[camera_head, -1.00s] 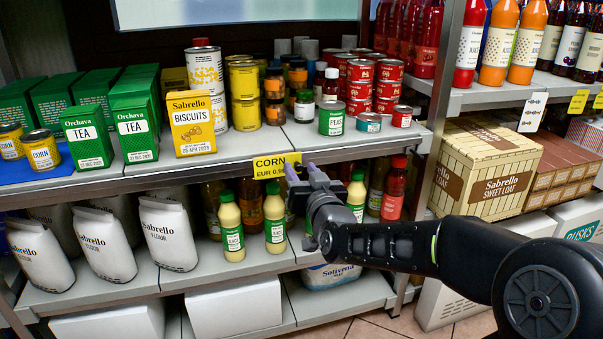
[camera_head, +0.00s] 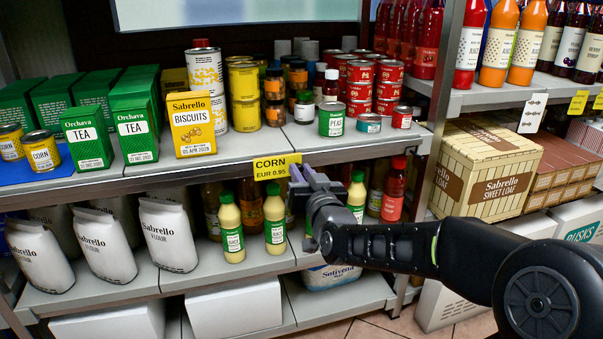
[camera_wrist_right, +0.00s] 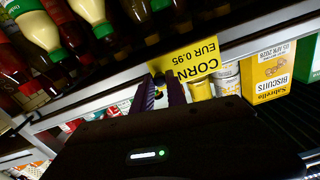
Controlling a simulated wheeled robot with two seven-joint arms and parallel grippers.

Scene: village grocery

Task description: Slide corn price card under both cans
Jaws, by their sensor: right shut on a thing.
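The yellow corn price card (camera_head: 271,167) is on the front edge of the upper shelf, upright, its text facing out. My right gripper (camera_head: 303,174) is at the card's right end. In the right wrist view the card (camera_wrist_right: 196,60) shows upside down, with its end at the fingertips (camera_wrist_right: 163,88). The right gripper is shut on the card's end. Two yellow corn cans, a front one (camera_head: 42,153) and a rear one (camera_head: 11,143), stand at the far left on a blue mat (camera_head: 38,174). My left gripper is not in view.
Green tea boxes (camera_head: 87,140) and a yellow biscuits box (camera_head: 191,125) stand between the cans and the card. A peas can (camera_head: 331,119) stands above the gripper. Juice bottles (camera_head: 275,220) are on the lower shelf. Bare shelf (camera_head: 255,145) lies behind the card.

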